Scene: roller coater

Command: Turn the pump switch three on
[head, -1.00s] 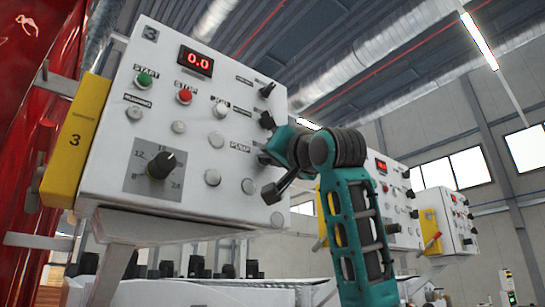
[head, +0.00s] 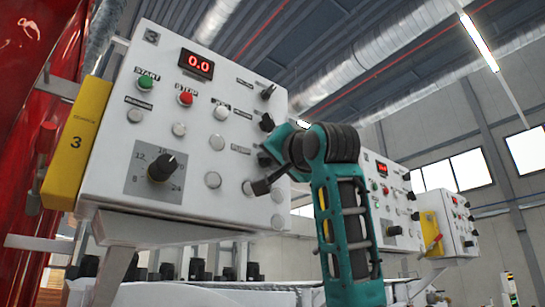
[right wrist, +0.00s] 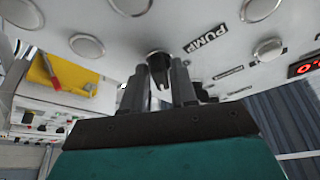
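The white control panel marked 3 (head: 205,105) stands in the left half of the head view, with a red 0.0 display (head: 196,64). My right gripper (head: 262,178) is at its right edge in the head view and covers part of it. In the right wrist view a black switch knob (right wrist: 160,64) sits beside the PUMP label (right wrist: 206,39). The two fingers of my right gripper (right wrist: 161,88) stand apart, one on each side of the knob. I cannot tell whether they touch it. My left gripper is not in view.
The panel also carries a green start button (head: 145,82), a red stop button (head: 186,98), a large black dial (head: 161,167) and other black switches (head: 267,122) close to the gripper. Similar panels (head: 392,205) stand further right. A yellow box (head: 76,145) is on the panel's left side.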

